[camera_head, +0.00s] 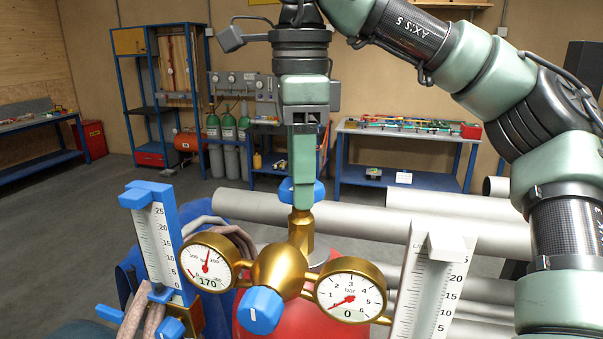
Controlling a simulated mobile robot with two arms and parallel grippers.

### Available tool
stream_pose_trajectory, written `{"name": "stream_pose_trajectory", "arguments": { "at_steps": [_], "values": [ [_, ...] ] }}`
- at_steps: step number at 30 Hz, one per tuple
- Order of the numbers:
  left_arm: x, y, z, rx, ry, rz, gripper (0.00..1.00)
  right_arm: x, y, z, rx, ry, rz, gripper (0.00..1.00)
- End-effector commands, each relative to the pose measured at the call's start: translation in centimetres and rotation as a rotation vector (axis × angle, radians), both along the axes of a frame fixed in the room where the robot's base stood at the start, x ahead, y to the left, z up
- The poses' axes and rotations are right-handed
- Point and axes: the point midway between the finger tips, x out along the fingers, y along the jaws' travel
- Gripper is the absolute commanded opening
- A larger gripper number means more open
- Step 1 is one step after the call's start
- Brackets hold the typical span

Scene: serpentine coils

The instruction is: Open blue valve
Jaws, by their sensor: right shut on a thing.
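A blue valve knob (318,191) sits on top of the brass stem (301,230) of a regulator above a red cylinder (311,265). My right gripper (303,198) points straight down and is shut on this knob. Its fingers hide the knob's middle, so only its sides show. A second blue knob (260,310) is on the front of the brass regulator body (277,266), apart from the gripper. The left gauge (208,262) shows 170 and the right gauge (349,300) shows 0. My left gripper is not in view.
A blue-backed flowmeter (157,240) stands at left and a white-scaled one (428,280) at right, both close to the regulator. Grey pipes (450,228) lie behind. Workbenches (408,130) and gas bottles (229,130) stand along the far wall. The floor at left is clear.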

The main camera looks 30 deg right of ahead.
Motion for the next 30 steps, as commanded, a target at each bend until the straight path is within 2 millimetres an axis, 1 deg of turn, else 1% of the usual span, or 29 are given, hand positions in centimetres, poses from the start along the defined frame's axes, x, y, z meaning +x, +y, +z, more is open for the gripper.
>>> {"name": "stream_pose_trajectory", "arguments": {
  "at_steps": [9, 18, 24, 30],
  "values": [
    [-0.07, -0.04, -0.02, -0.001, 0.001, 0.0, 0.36, -0.05, 0.1, 0.01, 0.002, -0.004, 0.302, 0.11],
    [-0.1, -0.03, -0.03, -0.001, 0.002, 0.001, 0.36, -0.12, 0.11, -0.03, 0.001, -0.003, 0.554, 0.11],
    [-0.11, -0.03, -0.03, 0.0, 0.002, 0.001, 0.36, -0.16, 0.1, -0.05, 0.001, -0.001, 0.673, 0.11],
    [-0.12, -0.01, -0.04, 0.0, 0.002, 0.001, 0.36, -0.19, 0.1, -0.08, 0.001, -0.001, 0.745, 0.11]
  ]
}}
